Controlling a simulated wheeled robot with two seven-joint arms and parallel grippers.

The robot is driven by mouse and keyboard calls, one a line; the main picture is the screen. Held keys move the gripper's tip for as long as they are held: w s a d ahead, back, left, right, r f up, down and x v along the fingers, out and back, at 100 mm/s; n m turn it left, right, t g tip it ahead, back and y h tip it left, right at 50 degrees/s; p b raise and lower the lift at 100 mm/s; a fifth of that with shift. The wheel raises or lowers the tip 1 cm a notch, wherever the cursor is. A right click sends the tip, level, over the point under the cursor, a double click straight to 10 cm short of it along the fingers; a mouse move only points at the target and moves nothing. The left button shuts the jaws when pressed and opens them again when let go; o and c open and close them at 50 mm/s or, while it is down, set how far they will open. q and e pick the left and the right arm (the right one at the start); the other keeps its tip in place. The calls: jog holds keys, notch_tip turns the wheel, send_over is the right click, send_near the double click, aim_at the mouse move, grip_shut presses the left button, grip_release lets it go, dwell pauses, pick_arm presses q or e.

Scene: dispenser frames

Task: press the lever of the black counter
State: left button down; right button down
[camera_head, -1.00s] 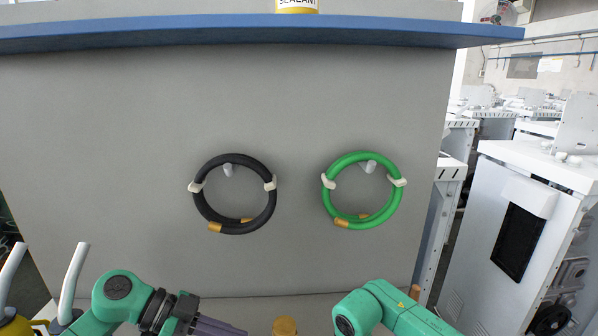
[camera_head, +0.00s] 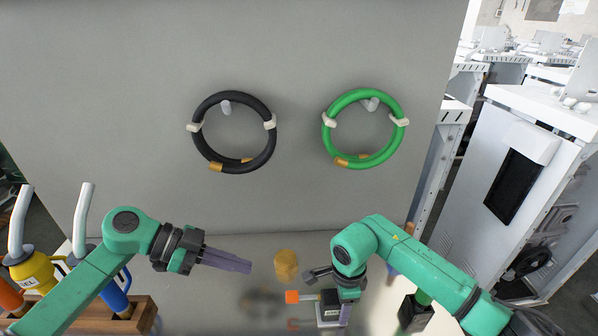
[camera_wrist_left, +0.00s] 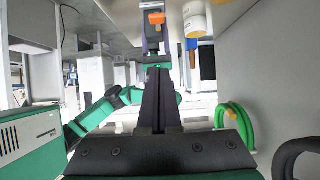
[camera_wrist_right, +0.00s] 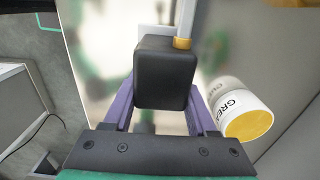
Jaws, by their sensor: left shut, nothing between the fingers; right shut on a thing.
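A black box-shaped device (camera_head: 328,300), apparently the black counter, is above the table with a pale panel on its lower side. An orange-tipped lever (camera_head: 292,296) sticks out from it to the left. My right gripper (camera_head: 346,308) is shut on the black box, which fills the space between the purple fingers in the right wrist view (camera_wrist_right: 165,72). My left gripper (camera_head: 248,267) is shut and empty, left of the orange tip and apart from it. In the left wrist view the orange tip (camera_wrist_left: 157,18) shows beyond the closed left fingers (camera_wrist_left: 160,95).
A yellow-lidded container (camera_head: 286,264) stands behind, between the grippers. A black and green item (camera_head: 415,312) stands at right. A wooden crate (camera_head: 140,318) with spouted cans is at left. Black (camera_head: 235,168) and green (camera_head: 365,160) hoses hang on the grey panel.

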pick_arm(q)
jog(key=d+r+y, duration=0.1)
jog(key=y, duration=0.2)
jog(key=shift+d+r, duration=0.4)
jog(key=shift+f, duration=0.1)
